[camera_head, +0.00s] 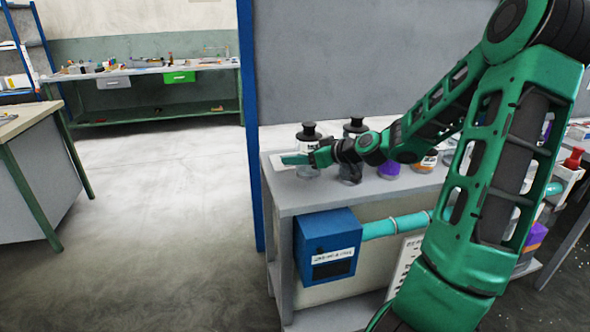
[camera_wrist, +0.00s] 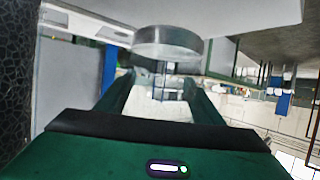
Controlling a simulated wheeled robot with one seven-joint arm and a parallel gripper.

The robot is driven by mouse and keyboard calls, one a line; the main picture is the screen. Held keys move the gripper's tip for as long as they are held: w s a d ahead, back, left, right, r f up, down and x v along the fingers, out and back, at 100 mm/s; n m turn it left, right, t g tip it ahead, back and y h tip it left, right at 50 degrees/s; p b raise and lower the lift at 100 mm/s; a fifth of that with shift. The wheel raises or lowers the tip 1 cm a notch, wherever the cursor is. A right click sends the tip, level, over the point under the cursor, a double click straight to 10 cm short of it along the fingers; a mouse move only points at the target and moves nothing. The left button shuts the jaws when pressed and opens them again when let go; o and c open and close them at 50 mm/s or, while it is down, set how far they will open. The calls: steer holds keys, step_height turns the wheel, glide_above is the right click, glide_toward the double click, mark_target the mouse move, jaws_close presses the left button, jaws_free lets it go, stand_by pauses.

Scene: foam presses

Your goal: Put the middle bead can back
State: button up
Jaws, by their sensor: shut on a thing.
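My gripper (camera_head: 298,159) is at the left end of the grey bench top, pointing left. It is shut on a can with a black knobbed lid (camera_head: 308,134), seemingly clear-walled; the fingers hide part of it. In the wrist view a grey round part of the can (camera_wrist: 167,46) shows at the fingertips (camera_wrist: 163,78), close to a pale flat surface. I cannot tell whether the can touches the bench. A second black-lidded can (camera_head: 355,126) stands to the right, partly behind my arm. Farther right are a can with purple contents (camera_head: 388,169) and one with an orange label (camera_head: 428,161).
The bench (camera_head: 283,198) carries a blue box (camera_head: 327,246) on its front, with a teal pipe (camera_head: 396,225) running right. A blue post (camera_head: 248,120) and grey panel (camera_head: 350,60) stand behind. Open floor lies left. My arm hides much of the bench's right side.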

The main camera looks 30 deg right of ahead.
steer(key=shift+f, duration=1.9)
steer(key=o, duration=1.4)
steer(key=shift+f, duration=0.15)
steer(key=v, duration=1.2)
steer(key=shift+s+a, duration=0.1)
steer(key=shift+s, duration=0.05)
